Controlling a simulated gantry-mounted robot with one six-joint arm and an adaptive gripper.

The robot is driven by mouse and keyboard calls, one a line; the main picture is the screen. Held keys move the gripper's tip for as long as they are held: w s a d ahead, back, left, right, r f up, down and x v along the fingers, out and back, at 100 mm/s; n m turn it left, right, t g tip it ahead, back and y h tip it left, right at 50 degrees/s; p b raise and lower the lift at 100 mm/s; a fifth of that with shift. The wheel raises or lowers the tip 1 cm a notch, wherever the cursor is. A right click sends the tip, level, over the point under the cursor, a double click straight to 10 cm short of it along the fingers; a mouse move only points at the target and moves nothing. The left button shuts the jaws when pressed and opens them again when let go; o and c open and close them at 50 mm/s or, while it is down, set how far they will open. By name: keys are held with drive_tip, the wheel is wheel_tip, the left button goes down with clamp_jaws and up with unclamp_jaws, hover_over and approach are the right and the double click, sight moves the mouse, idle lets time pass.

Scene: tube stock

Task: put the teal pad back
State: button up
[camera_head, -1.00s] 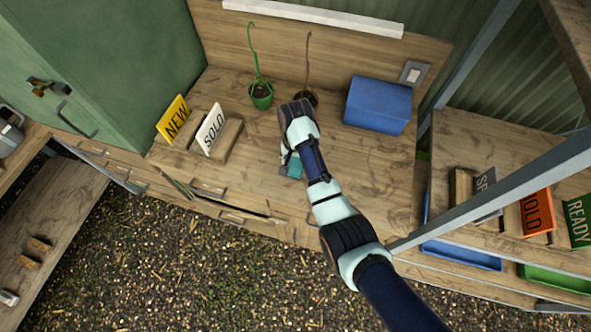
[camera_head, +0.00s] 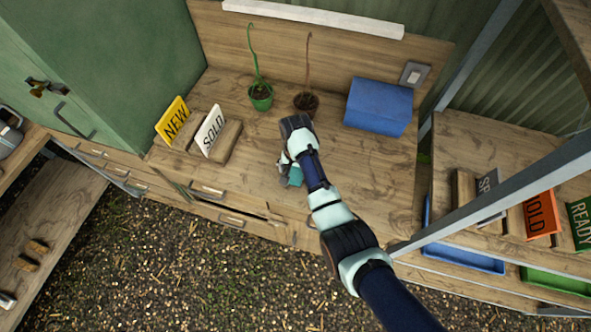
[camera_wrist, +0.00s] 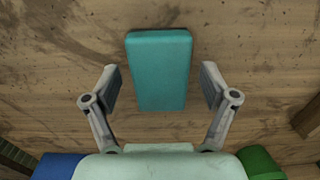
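The teal pad (camera_wrist: 160,70) lies flat on the wooden bench top in the wrist view, a plain rectangular block. My gripper (camera_wrist: 161,88) is open, with one finger on each side of the pad and a gap between each finger and it. In the head view my gripper (camera_head: 288,172) is low over the bench near its front edge, and the teal pad (camera_head: 296,176) is mostly hidden by it. I cannot tell how high the fingers are above the bench.
A blue box (camera_head: 379,105), a green pot (camera_head: 261,97) and a brown pot (camera_head: 306,103) stand at the back. NEW (camera_head: 173,121) and SOLD (camera_head: 211,130) signs stand left beside wooden blocks. A metal post (camera_head: 490,190) crosses on the right.

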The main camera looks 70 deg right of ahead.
sight(295, 172)
wheel_tip(295, 172, up, 12)
drive_tip(key=p, duration=0.2)
drive_tip(key=shift+r, duration=0.15)
idle(0.5)
